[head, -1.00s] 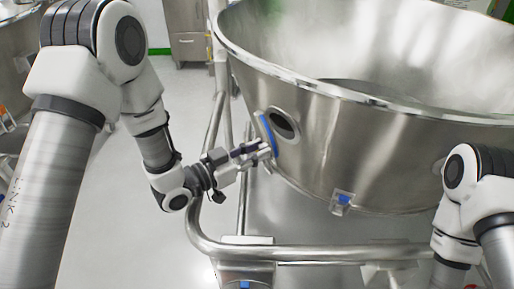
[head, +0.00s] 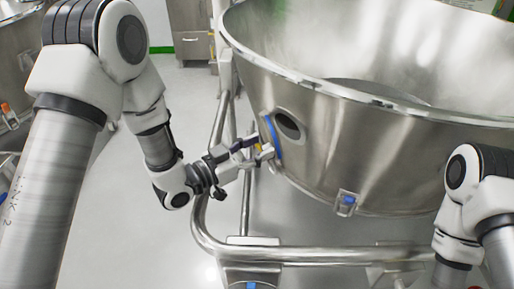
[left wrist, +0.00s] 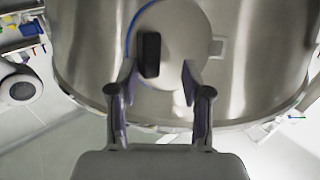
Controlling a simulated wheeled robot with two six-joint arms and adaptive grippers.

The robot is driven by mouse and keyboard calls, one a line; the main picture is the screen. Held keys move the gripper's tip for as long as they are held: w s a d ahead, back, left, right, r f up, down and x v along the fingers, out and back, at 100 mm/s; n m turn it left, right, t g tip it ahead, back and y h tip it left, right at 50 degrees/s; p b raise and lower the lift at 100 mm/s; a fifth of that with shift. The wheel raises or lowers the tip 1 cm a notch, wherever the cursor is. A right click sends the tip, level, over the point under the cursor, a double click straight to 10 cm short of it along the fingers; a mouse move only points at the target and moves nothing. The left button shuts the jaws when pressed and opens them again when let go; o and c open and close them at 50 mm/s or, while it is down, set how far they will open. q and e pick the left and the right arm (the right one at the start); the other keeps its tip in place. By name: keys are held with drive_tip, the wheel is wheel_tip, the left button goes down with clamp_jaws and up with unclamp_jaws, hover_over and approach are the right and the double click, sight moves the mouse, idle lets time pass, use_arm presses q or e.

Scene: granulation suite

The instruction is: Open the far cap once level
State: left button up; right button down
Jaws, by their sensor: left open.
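A steel bowl (head: 360,150) fills the right of the head view. On its near left side is a round fitting with a dark oval (head: 288,126) and a blue band (head: 272,138) along its left edge. In the left wrist view a pale round disc (left wrist: 185,35) has a blue rim arc, with a black block (left wrist: 150,55) on it. My left gripper (head: 264,148) is open close to the blue band; its fingers (left wrist: 158,78) stand apart, below the block in that view. I cannot tell whether they touch anything. My right arm shows at the right; its gripper is not visible.
A steel tube frame (head: 300,253) curves around below the bowl. Drawers (head: 190,42) stand at the back. The floor (head: 130,220) left of the frame is clear.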

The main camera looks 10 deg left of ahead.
use_arm(q)
wheel_tip(320, 180, up, 10)
idle(0.6)
drive_tip(key=shift+f, duration=0.1)
drive_tip(key=shift+c, duration=0.4)
